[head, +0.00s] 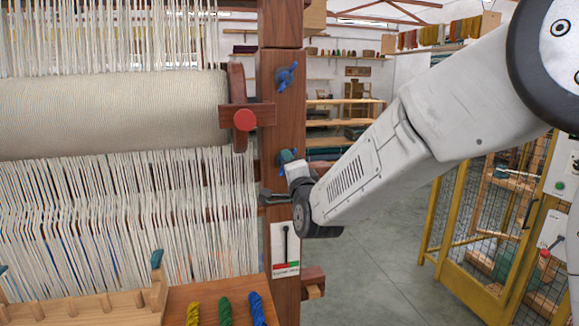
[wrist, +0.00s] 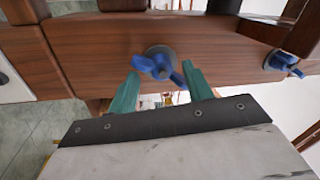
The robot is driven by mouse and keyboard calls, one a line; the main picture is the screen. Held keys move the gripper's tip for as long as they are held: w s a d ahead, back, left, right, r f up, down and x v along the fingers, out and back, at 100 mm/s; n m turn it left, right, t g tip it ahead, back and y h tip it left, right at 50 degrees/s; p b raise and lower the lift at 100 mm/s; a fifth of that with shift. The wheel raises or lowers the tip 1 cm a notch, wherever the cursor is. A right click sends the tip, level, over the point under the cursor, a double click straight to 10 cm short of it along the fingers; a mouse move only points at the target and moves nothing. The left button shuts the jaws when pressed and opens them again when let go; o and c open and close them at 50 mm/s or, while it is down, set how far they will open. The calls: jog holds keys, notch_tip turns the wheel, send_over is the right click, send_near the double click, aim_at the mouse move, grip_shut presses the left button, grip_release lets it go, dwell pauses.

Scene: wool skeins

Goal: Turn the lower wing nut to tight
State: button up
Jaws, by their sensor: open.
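The lower blue wing nut (wrist: 158,63) sits on a round grey washer on the wooden post (wrist: 90,45). In the wrist view its wings lie slightly slanted between my gripper's (wrist: 162,82) two teal fingers. The fingers are apart, one on each side of the nut; I cannot tell whether either touches it. In the head view my gripper (head: 289,156) is at the post and largely hides the lower nut. The upper blue wing nut (head: 287,77) is higher on the same post, and shows at right in the wrist view (wrist: 282,62).
A white card (head: 285,250) with a dark pointer and a red and green band is on the post below my gripper. The loom's cloth roll (head: 110,112) and warp threads are left. Floor at right is open before a yellow-framed cage (head: 500,230).

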jog(key=v, duration=0.6)
jog(key=shift+s, duration=0.4)
jog(key=shift+d+f, duration=0.1)
notch_tip(320, 180, down, 8)
jog(key=s+a+n+g, duration=0.1)
jog(key=n+g, duration=0.3)
jog(key=g, duration=0.1)
jog(key=s+d+f+n+g+h, duration=0.2)
jog(key=s+d+f+n+g, duration=0.35)
jog(key=s, duration=0.25)
jog(key=s+d+r+n+g+h, duration=0.1)
jog(key=s+d+r+g, duration=0.2)
jog(key=s+d, duration=0.8)
jog(key=s+d+r+n+g+h, duration=0.1)
jog(key=s+d+r+g+h, duration=0.1)
jog(key=s+d, duration=0.9)
jog(key=s+r+g, duration=0.1)
jog(key=s+g, duration=0.1)
jog(key=s, duration=0.4)
